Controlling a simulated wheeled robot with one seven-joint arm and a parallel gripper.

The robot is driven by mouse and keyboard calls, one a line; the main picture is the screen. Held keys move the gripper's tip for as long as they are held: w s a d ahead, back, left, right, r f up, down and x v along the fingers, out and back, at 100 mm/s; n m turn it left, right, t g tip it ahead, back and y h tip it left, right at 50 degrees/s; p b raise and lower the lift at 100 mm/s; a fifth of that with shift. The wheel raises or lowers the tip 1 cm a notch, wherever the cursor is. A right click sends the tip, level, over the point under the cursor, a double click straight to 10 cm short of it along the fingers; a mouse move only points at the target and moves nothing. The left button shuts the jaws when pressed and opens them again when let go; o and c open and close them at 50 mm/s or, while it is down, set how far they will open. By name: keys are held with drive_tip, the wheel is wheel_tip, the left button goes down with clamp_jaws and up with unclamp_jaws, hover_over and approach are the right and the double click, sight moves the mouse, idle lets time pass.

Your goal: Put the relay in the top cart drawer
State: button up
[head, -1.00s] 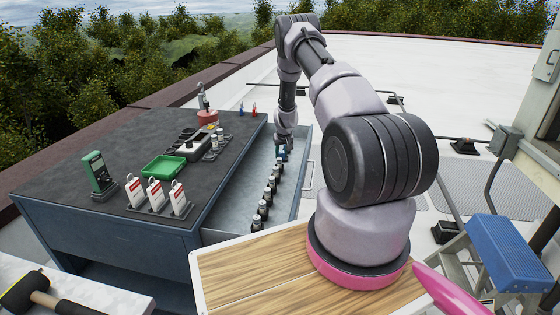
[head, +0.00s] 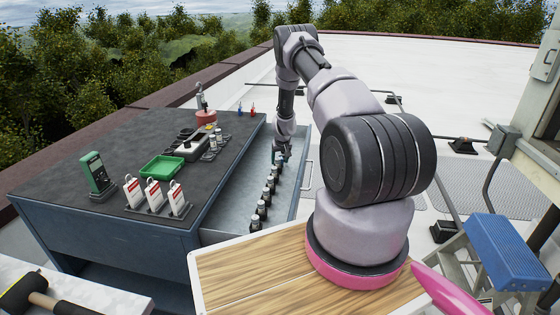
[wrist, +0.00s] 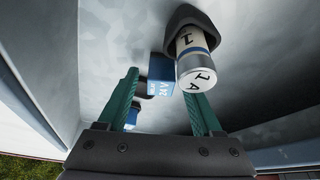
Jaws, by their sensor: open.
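The relay (wrist: 161,70) is a small blue block marked "24 V". In the wrist view it shows beyond and between the green fingertips of my gripper (wrist: 162,88). The fingers are apart, one on each side of it, with no clear grip on it. Whether it rests on the drawer floor is hard to tell. The open cart drawer (head: 222,237) is grey metal, pulled out from the right side of the cart. My gripper (head: 281,152) is down at the drawer's far part in the head view, where the relay is too small to make out.
A row of dark holders with white-capped cylinders (head: 262,209) runs along the drawer. One cylinder marked "1 A" (wrist: 195,72) stands close by the right finger. The cart top (head: 100,150) carries a green tray (head: 162,167), red-and-white tags (head: 155,194) and a green meter (head: 97,175).

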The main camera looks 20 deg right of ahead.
drive_tip(key=s+a+r, duration=0.2)
drive_tip(key=r, duration=0.8)
drive_tip(key=s+a+r+t+y, duration=0.1)
drive_tip(key=s+a+r, duration=0.15)
drive_tip(key=r, duration=0.65)
drive_tip(key=s+a+r, duration=0.2)
drive_tip(key=r, duration=0.8)
drive_tip(key=s+a+r+m+y, duration=0.1)
drive_tip(key=s+a+r, duration=0.2)
drive_tip(key=s+r, duration=0.35)
drive_tip(key=s+a+r, duration=0.3)
drive_tip(key=s+r, duration=0.1)
drive_tip(key=r, duration=0.6)
drive_tip(key=s+a+r, duration=0.2)
drive_tip(key=s+r, duration=0.1)
drive_tip(key=s, duration=0.6)
drive_tip(key=s+a+r+t, duration=0.1)
drive_tip(key=s+a+r, duration=0.2)
drive_tip(key=s, duration=0.7)
drive_tip(key=s+a+r+m+y, duration=0.1)
drive_tip(key=s+r, duration=0.3)
drive_tip(key=s, duration=0.6)
drive_tip(key=shift+a+r+t, duration=0.25)
drive_tip(key=shift+a+t, duration=0.15)
drive_tip(key=shift+a, duration=0.25)
drive_tip(key=shift+s, duration=0.15)
